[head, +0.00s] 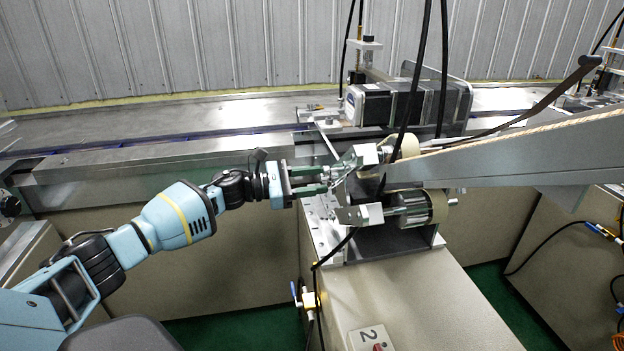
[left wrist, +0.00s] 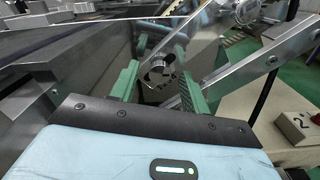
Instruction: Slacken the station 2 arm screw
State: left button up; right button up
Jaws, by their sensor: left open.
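My left gripper (head: 326,179) reaches in from the left at station 2, with its two green fingers open and pointing right. In the left wrist view, a round metal screw head (left wrist: 157,72) sits between the spread fingers, seemingly the arm screw. Whether either finger touches it I cannot tell. In the head view the screw is too small and too covered by fingers and brackets to make out. My right gripper is not in view.
A metal-and-cream roller (head: 416,208) and a motor block (head: 408,104) stand right of my gripper. Black cables (head: 408,85) hang close by. A long grey sloping beam (head: 530,156) fills the right. A steel ledge (head: 150,170) lies behind my arm.

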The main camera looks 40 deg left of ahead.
pick_arm(q)
jog(key=c, duration=1)
jog(key=shift+n, duration=0.4)
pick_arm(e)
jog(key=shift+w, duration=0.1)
pick_arm(q)
jog(key=shift+n+p, duration=3.05)
jog(key=shift+n, duration=10.85)
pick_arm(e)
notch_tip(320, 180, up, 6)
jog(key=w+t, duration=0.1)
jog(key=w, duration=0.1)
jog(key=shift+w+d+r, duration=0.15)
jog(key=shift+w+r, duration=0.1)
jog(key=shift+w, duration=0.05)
pick_arm(q)
jog(key=shift+f, duration=0.1)
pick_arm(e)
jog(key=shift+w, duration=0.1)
